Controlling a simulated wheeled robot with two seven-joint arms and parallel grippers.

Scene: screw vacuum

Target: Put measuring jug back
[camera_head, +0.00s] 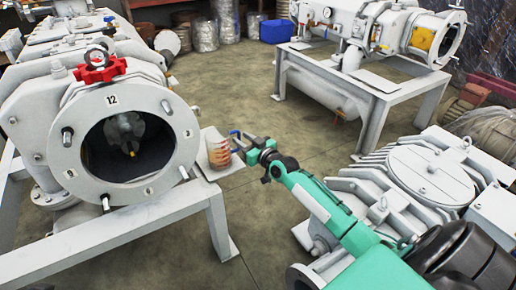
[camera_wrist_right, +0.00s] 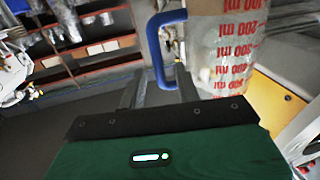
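The measuring jug (camera_head: 218,154) is clear with red markings and a blue handle. In the head view it stands upright on a small pale plate (camera_head: 238,166) beside the left machine, handle side toward my right gripper (camera_head: 242,147). In the right wrist view the jug (camera_wrist_right: 222,48) fills the upper right, its red volume marks upside down. Its blue handle (camera_wrist_right: 155,48) reaches down to the gap between the fingers of my right gripper (camera_wrist_right: 158,88). My left gripper is not in view.
The left machine (camera_head: 108,100) has a round open port and a red knob (camera_head: 100,67). A third stands on a grey frame (camera_head: 392,92) at the back right. The floor (camera_head: 275,180) between them is clear.

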